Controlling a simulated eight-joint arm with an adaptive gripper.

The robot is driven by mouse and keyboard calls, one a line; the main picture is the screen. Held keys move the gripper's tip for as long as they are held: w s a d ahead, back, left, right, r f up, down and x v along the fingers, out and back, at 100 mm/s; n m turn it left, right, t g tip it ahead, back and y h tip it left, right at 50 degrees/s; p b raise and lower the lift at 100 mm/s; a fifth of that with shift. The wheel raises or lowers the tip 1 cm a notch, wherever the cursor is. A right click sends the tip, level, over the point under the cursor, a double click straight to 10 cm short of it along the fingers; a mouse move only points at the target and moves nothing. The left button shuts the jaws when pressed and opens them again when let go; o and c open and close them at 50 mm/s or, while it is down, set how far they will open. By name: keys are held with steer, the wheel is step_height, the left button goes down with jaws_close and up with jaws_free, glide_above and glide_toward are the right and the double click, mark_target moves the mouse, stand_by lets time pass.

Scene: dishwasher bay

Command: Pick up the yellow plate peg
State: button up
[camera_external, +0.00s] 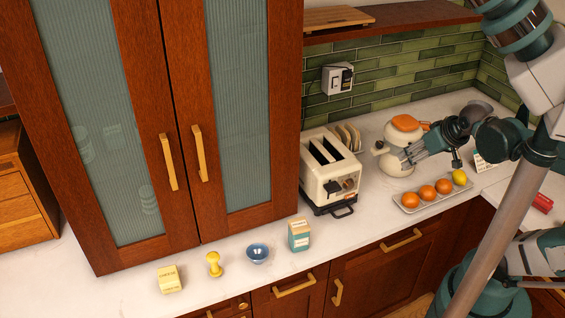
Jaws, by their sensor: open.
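The yellow plate peg (213,265) stands on the white counter near its front edge, left of centre. It has a rounded top, a narrow neck and a wider base. My gripper (406,156) is open at the right, in front of a white kettle, and overlaps it in the picture. I cannot tell if they touch. My gripper is far to the right of the peg, with the toaster and other items between them.
A yellow box (169,280) is left of the peg; a blue bowl (258,253) and a teal-and-cream carton (299,236) are to its right. A toaster (329,172), the kettle (394,135) and a fruit tray (405,208) stand further right. A tall cabinet (180,230) rises behind the peg.

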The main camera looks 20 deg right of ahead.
steer(key=w+a+r+n+g+y+p, duration=0.1)
steer(key=w+a+r+n, duration=0.15)
steer(key=a, duration=0.55)
steer(key=w+a+r+n+g+y, duration=0.1)
steer(key=w+a+n, duration=0.25)
steer(key=a, duration=0.45)
steer(key=n+g+h+p, duration=0.2)
steer(key=n+g+p, duration=0.3)
steer(key=n+p, duration=0.5)
glide_above(216, 251)
steer(key=d+b, duration=0.1)
steer(key=b, duration=0.1)
steer(key=shift+n, duration=0.8)
step_height(216, 251, down, 12)
steer(key=shift+f, duration=0.25)
steer(key=shift+s+a+f, duration=0.1)
steer(key=shift+a+f, duration=0.35)
steer(key=shift+f, duration=0.05)
steer(key=shift+f, duration=0.15)
steer(key=shift+f+p, duration=0.3)
steer(key=shift+f, duration=0.85)
